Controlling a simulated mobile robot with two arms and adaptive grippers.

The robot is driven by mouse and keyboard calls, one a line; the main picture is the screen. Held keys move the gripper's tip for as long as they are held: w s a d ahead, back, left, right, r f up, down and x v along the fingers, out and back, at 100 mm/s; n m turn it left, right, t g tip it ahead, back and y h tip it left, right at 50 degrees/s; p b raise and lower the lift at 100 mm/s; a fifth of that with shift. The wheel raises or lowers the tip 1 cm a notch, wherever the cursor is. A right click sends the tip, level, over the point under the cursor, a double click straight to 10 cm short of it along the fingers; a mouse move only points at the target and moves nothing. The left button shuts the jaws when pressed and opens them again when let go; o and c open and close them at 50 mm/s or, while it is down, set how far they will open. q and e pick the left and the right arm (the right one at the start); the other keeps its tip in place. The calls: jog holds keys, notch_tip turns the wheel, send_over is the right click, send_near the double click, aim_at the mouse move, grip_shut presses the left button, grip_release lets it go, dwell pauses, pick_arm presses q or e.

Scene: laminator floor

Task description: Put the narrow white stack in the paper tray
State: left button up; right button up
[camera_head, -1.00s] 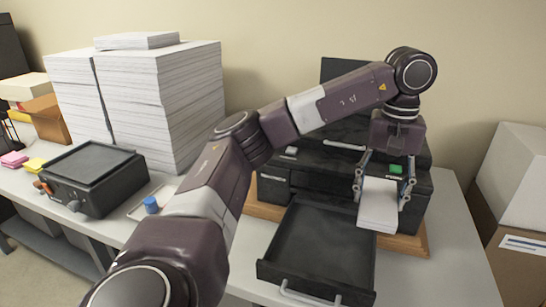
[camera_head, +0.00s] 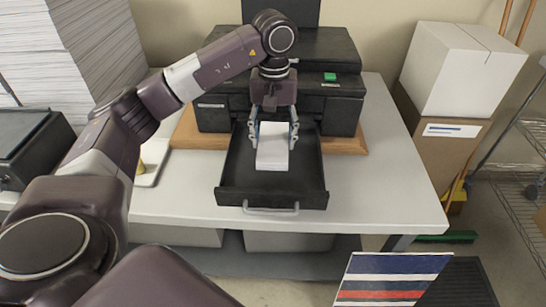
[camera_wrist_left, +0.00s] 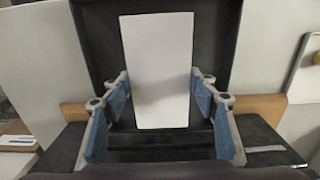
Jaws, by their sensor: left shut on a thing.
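The narrow white stack (camera_head: 272,158) is held in my left gripper (camera_head: 273,140). The gripper points down, with one finger on each long side of the stack. The stack is over the pulled-out black paper tray (camera_head: 309,182) of the printer, well inside its side walls in the picture. I cannot tell whether it touches the tray floor. In the left wrist view the stack (camera_wrist_left: 157,70) shows its blank top between the blue finger pads, with the dark tray around it. My right gripper is not in view.
The black printer (camera_head: 335,85) stands behind on a wooden board (camera_head: 185,132). Tall paper stacks (camera_head: 85,60) rise at the left. A white box (camera_head: 460,70) sits on a cardboard box at the right. The white table (camera_head: 400,190) is clear right of the tray.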

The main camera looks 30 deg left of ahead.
aim_at(274, 149)
pick_arm(q)
notch_tip(274, 149, down, 3)
jog(key=shift+r, duration=0.15)
jog(key=shift+f+p, duration=0.35)
jog(key=shift+f, duration=0.2)
notch_tip(274, 149, down, 4)
jog(key=shift+r+p, duration=0.25)
jog(key=shift+p, duration=0.15)
jog(key=shift+f, duration=0.1)
jog(key=o, duration=1.4)
jog(key=shift+c, duration=0.2)
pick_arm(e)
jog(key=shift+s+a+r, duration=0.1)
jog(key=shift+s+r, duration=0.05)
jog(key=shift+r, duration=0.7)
